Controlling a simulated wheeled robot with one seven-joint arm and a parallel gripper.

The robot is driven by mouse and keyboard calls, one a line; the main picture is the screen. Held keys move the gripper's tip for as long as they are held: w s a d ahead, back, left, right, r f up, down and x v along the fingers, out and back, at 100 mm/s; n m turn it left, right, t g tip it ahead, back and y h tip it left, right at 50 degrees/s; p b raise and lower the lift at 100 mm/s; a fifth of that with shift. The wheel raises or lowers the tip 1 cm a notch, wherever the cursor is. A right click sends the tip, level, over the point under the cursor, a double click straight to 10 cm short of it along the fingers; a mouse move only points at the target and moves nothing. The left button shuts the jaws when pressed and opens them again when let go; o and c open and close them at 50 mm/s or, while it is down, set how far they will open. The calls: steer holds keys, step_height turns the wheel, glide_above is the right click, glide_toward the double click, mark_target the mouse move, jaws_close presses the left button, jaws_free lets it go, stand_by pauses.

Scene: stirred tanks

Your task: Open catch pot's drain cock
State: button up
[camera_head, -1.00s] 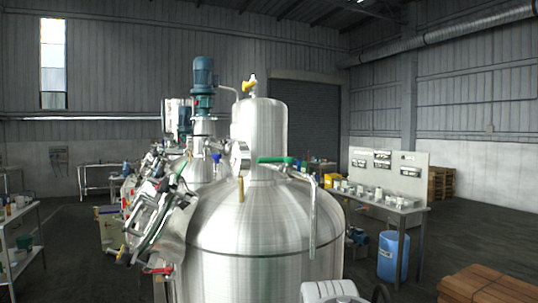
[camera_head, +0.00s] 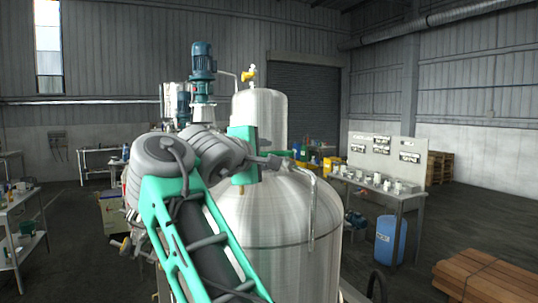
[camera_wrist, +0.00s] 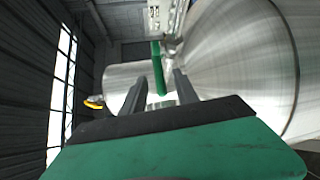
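A green lever handle (camera_wrist: 157,68) shows in the wrist view, ahead of my gripper and in line with the gap between its fingers. In the head view only a short piece of the handle (camera_head: 283,153) shows behind my gripper (camera_head: 275,161), above the large steel tank (camera_head: 275,215). I cannot tell for sure that it is the catch pot's drain cock. My gripper (camera_wrist: 157,90) is open, with its two dark fingers apart. Whether the handle's near end lies between the fingertips or just beyond them is unclear. No grip on it shows.
A smaller upright steel vessel (camera_head: 261,112) with a yellow handle (camera_head: 248,74) on top stands behind. A bent pipe (camera_head: 312,210) runs down the large tank's right side. A blue motor (camera_head: 203,62) rises at the back. A bench (camera_head: 398,199) and blue drum (camera_head: 391,241) stand right.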

steer(key=shift+x, duration=1.6)
steer(key=shift+c, duration=0.4)
jaws_close()
